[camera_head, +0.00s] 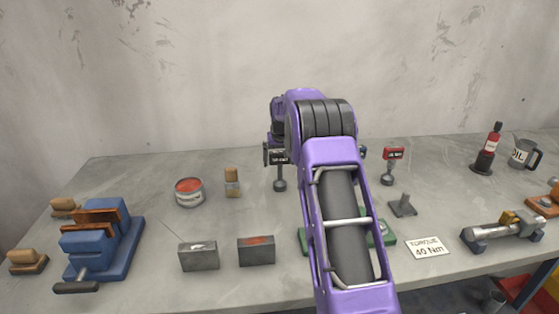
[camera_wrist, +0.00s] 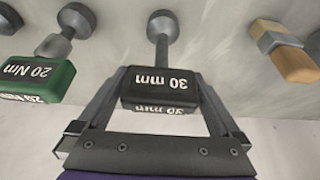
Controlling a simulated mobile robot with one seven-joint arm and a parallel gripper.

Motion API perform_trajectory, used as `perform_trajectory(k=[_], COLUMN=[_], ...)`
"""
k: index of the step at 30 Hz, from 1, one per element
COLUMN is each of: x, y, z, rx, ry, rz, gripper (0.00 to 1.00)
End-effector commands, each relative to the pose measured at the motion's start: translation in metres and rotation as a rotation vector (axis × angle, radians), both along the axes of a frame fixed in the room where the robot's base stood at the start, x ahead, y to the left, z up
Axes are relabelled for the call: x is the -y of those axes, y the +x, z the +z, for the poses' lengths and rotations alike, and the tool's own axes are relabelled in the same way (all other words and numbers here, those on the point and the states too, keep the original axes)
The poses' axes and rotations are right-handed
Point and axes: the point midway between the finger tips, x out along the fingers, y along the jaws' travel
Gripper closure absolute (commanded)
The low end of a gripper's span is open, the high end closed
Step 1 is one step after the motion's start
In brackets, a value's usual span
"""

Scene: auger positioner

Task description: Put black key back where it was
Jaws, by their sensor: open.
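The black key (camera_wrist: 160,90) is a black block marked "30 mm" on a grey stem with a round foot. In the wrist view it sits between the two fingers of my gripper (camera_wrist: 162,78), which are apart on either side of the block. Whether they touch it cannot be told. In the head view the black key (camera_head: 278,157) stands upright on the grey table (camera_head: 130,185), left of my purple arm. My gripper (camera_head: 277,152) is there at the block, partly hidden behind my arm.
A green "20 Nm" key (camera_wrist: 38,78) stands beside the black one. Two grey blocks, a blue vise (camera_head: 100,245) and a "40 Nm" card (camera_head: 427,247) are nearer the front.

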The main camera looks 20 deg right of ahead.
Motion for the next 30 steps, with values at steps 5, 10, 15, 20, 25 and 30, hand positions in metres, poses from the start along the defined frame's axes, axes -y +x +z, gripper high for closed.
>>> perform_trajectory(k=[5,10,15,20,25,30], x=[-0.001,-0.004,-0.007,-0.009,-0.009,-0.009], y=[-0.007,-0.022,-0.035,-0.043,-0.046,-0.046], z=[0.022,0.057,0.088,0.106,0.112,0.112], rx=[0.003,0.004,0.004,0.001,0.001,0.000], ry=[-0.001,-0.001,-0.001,0.000,0.000,0.000], rz=[0.000,0.000,0.000,0.000,0.000,0.000], gripper=[0.00,0.00,0.00,0.00,0.00,0.00])
